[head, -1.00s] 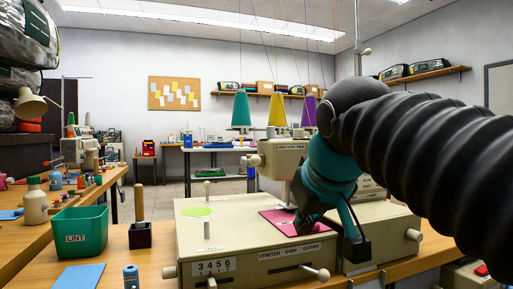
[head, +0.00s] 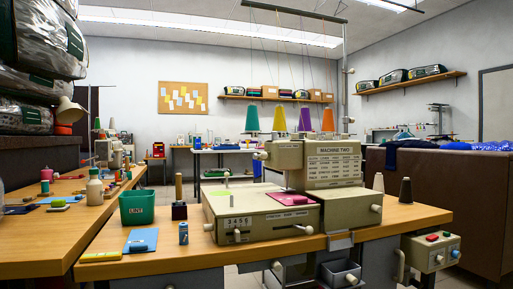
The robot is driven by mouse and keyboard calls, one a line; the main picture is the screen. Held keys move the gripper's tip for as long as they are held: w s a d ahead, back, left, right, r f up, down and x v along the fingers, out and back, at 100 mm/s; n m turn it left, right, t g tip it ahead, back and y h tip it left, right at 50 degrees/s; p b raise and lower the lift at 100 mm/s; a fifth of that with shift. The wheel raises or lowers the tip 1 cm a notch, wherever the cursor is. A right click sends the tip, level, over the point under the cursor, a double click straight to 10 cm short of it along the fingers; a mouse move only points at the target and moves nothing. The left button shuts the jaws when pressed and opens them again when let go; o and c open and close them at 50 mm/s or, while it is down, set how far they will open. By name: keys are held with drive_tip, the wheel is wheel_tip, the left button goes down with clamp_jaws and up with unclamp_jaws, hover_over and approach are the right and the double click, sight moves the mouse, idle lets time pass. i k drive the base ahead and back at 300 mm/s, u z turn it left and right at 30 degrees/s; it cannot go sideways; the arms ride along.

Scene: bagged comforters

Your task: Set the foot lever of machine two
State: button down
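Machine two (head: 333,160), a beige sewing machine with a name plate and a printed chart, stands on the wooden table. A magenta cloth (head: 290,198) lies flat on its bed near the needle area. A pale-knobbed lever (head: 305,229) sticks out of the bed's front, below a lettered strip. Another small lever (head: 237,236) sits under the 3 4 5 6 dial plate (head: 238,223). No label in view marks the foot lever, so I cannot tell which lever it is. My gripper is out of view.
A green lint bin (head: 137,207), a dark block with a wooden peg (head: 179,210) and a blue pad (head: 141,240) stand left of the machine. Thread cones (head: 378,183) stand to its right. A button box (head: 432,250) hangs below the table's right end. A brown partition (head: 440,200) stands at the right.

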sight(264, 155)
drive_tip(key=u, duration=1.3)
drive_tip(key=i, duration=0.85)
drive_tip(key=z, duration=0.15)
